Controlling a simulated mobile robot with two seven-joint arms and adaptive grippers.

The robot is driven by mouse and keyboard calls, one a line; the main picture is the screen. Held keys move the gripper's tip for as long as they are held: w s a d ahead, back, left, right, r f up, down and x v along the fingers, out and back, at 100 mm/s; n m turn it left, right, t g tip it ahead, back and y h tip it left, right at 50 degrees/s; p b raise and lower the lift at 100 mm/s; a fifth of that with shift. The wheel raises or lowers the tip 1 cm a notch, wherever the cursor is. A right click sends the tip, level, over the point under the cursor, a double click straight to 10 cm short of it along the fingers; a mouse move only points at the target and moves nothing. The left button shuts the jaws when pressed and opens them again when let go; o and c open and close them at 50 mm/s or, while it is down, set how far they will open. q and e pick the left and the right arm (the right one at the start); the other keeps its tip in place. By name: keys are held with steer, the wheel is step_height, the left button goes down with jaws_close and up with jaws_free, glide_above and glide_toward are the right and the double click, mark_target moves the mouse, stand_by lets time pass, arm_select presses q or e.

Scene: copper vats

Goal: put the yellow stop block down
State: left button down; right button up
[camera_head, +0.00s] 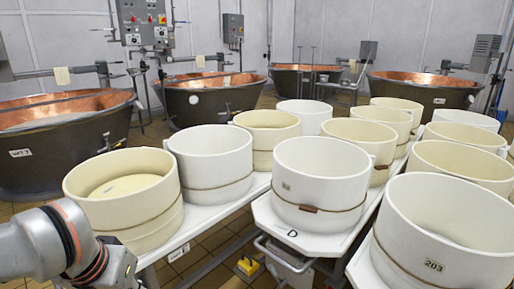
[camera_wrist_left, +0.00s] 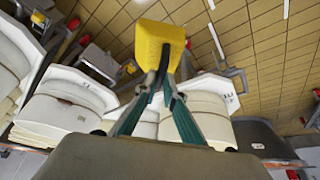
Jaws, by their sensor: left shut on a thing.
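The yellow stop block (camera_wrist_left: 158,40) shows in the left wrist view, at the tips of my left gripper (camera_wrist_left: 164,76). The gripper's fingers are shut on it, and tiled floor shows behind and around it. In the head view my left arm comes in at the bottom left. The gripper and the held block are out of that picture. A second yellow thing (camera_head: 248,266) with a dark part sits low near the floor, beside a table's underframe, in the head view. My right gripper is not in view.
White tables (camera_head: 305,240) on frames carry several round cheese moulds (camera_head: 316,170), close together. A cream mould (camera_head: 124,190) stands near my left arm. Copper vats (camera_head: 205,97) line the back. Narrow strips of tiled floor (camera_head: 205,262) show between the tables.

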arm_select(q)
steer(key=p+v, duration=0.2)
steer(key=w+p+v, duration=0.1)
steer(key=p+v, duration=0.1)
steer(key=v, duration=0.1)
steer(key=shift+r+p, duration=0.3)
steer(key=shift+r, duration=0.05)
steer(key=shift+s+r+p, duration=0.35)
steer(key=shift+p, duration=0.8)
steer(key=shift+s+f+p, duration=0.1)
steer(key=shift+s+p, duration=0.1)
steer(key=shift+p, duration=0.5)
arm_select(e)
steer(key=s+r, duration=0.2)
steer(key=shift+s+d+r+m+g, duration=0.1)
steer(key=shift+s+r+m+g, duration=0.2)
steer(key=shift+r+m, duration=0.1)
arm_select(q)
steer(key=shift+f, duration=0.1)
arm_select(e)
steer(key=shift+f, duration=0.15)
arm_select(q)
steer(key=shift+f, duration=0.1)
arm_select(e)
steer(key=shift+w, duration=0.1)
